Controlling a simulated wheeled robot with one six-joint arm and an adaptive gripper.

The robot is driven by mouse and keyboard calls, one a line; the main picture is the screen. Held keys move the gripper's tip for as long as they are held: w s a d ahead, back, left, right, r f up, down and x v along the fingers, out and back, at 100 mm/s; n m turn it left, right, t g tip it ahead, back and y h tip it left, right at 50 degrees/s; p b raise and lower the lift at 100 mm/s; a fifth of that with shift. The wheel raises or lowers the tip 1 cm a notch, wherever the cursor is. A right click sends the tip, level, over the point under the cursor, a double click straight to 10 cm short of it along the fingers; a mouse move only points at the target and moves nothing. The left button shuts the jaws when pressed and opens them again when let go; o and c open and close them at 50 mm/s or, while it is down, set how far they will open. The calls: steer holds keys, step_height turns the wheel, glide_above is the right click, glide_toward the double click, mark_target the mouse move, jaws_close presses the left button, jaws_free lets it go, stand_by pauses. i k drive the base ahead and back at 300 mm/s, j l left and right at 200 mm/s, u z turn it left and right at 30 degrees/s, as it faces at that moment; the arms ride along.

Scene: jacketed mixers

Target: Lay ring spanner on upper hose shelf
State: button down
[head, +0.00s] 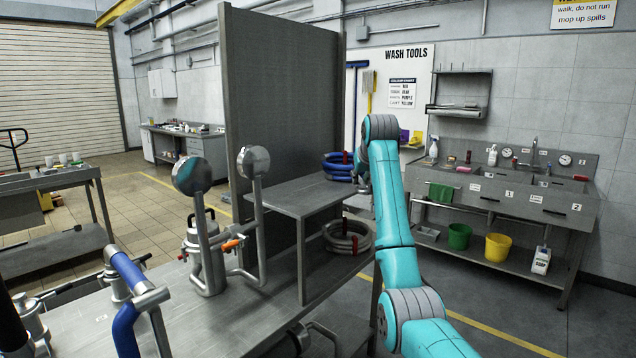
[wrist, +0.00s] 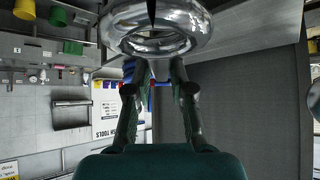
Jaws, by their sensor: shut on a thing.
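The ring spanner (wrist: 155,38) shows in the wrist view as a big shiny chrome ring at the top, close to the camera. My gripper (wrist: 157,82) has its two dark fingers on either side of the spanner's shank and is shut on it. The upper hose shelf (head: 296,196) is a grey metal plate beside a tall dark panel in the head view. Coiled blue hoses (head: 338,168) lie at its far end. In the head view my arm hides the gripper and the spanner.
A grey coiled hose (head: 346,237) lies on the level below. The tall panel (head: 282,90) walls off the shelf's left side. Steel pipes with round heads (head: 192,175) stand on the bench left of it. The shelf's near part is bare. A sink unit (head: 510,190) stands right.

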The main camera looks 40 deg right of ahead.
mark_target(293, 189)
steer(key=i, duration=1.05)
